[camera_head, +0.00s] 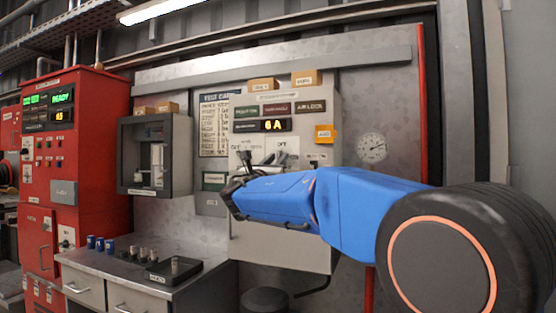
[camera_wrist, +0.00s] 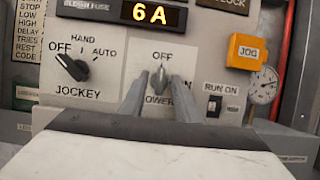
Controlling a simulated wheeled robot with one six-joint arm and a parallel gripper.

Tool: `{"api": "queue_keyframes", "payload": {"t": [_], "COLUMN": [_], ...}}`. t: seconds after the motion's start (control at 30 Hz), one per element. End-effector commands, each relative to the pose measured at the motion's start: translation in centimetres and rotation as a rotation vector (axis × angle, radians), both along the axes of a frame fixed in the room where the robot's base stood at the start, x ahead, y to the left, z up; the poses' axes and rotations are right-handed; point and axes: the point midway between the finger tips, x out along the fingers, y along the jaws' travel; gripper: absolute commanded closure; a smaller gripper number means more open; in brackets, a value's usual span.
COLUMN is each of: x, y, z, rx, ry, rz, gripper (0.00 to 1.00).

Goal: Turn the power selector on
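The power selector (camera_wrist: 160,76) is a small grey knob on the light panel in the wrist view. It appears to stand upright, pointing at the OFF label above it. The label to its right is partly hidden by a finger, and POWER below is partly covered. My gripper (camera_wrist: 163,88) is open, with one finger on each side of the knob. I cannot tell whether the fingers touch it. In the head view my gripper (camera_head: 265,158) is at the front of the control panel (camera_head: 285,235), and the knob is too small to make out clearly.
The black JOCKEY knob (camera_wrist: 72,67) is left of the power selector, pointing toward OFF. The RUN ON switch (camera_wrist: 214,101), orange JOG box (camera_wrist: 246,51) and gauge (camera_wrist: 263,86) are to the right. A metal desk (camera_head: 120,262) and red cabinet (camera_head: 92,150) stand left.

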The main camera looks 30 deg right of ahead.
Motion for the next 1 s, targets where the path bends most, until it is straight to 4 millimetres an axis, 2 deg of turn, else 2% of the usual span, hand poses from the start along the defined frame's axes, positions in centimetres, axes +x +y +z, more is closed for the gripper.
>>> {"api": "queue_keyframes", "payload": {"t": [0.13,0.43,0.57,1.0], "x": [0.47,0.56,0.56,0.62], "y": [-0.68,-0.75,-0.75,-0.65], "z": [0.31,0.37,0.36,0.36], "rx": [0.0,-0.001,-0.001,0.046], "ry": [0.0,0.001,0.001,-0.06], "rz": [-0.001,0.0,0.0,0.0], "gripper": [0.71,0.71,0.97,0.97]}}
